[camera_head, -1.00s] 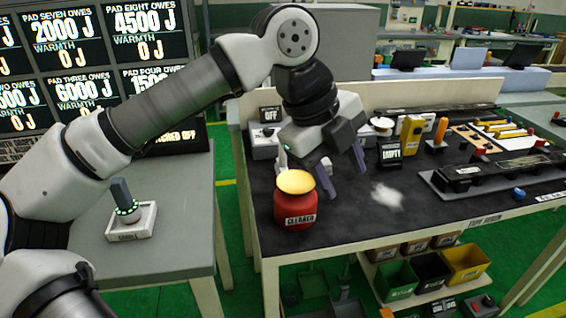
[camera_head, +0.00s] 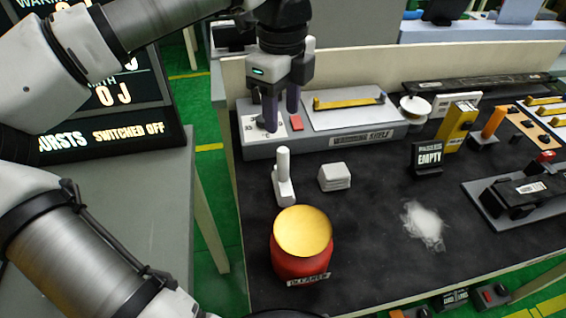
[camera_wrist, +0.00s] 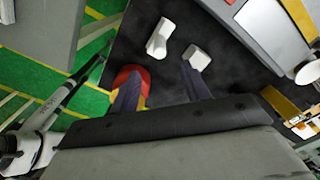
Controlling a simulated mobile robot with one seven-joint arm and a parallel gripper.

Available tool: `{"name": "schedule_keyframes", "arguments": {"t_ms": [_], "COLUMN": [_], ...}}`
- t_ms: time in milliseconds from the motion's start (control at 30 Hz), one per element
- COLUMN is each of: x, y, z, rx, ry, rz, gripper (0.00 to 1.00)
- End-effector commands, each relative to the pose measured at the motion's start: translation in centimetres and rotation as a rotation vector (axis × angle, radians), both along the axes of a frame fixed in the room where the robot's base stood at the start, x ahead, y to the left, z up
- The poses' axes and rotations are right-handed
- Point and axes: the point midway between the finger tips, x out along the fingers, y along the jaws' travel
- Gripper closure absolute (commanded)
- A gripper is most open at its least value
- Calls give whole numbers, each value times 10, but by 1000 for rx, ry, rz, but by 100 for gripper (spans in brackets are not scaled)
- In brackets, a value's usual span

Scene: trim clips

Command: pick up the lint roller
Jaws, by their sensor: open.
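A white piece with an upright rounded handle, which looks like the lint roller (camera_head: 284,178), stands on the dark bench top behind the red cleaner jar (camera_head: 301,262). In the wrist view the lint roller (camera_wrist: 159,38) lies beyond the fingertips, near the left finger's side. My gripper (camera_head: 281,112) is open and empty, fingers pointing down. In the head view it appears above and behind the roller, in front of the grey shelf unit; its exact height is hard to tell. The gripper (camera_wrist: 160,74) shows both fingers apart in the wrist view, the left one partly covering the red jar (camera_wrist: 131,74).
A small white block (camera_head: 335,177) stands just right of the roller. The grey shelf unit (camera_head: 350,143) runs along the back. A black "EMPTY" sign (camera_head: 428,158) and a white powdery patch (camera_head: 424,224) lie further right. Bare dark bench separates them.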

Motion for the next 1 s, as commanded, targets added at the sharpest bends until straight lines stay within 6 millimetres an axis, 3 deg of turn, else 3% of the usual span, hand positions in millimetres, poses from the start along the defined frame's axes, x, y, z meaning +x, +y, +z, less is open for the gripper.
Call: {"name": "schedule_keyframes", "arguments": {"t_ms": [400,667,1000], "x": [-1,-1,-1], "y": [0,-1,-2], "z": [-70,-89,-132], "rx": [-2,-2,-2], "ry": [4,2,2], "rz": [-2,-3,-2], "gripper": [53,53,53]}}
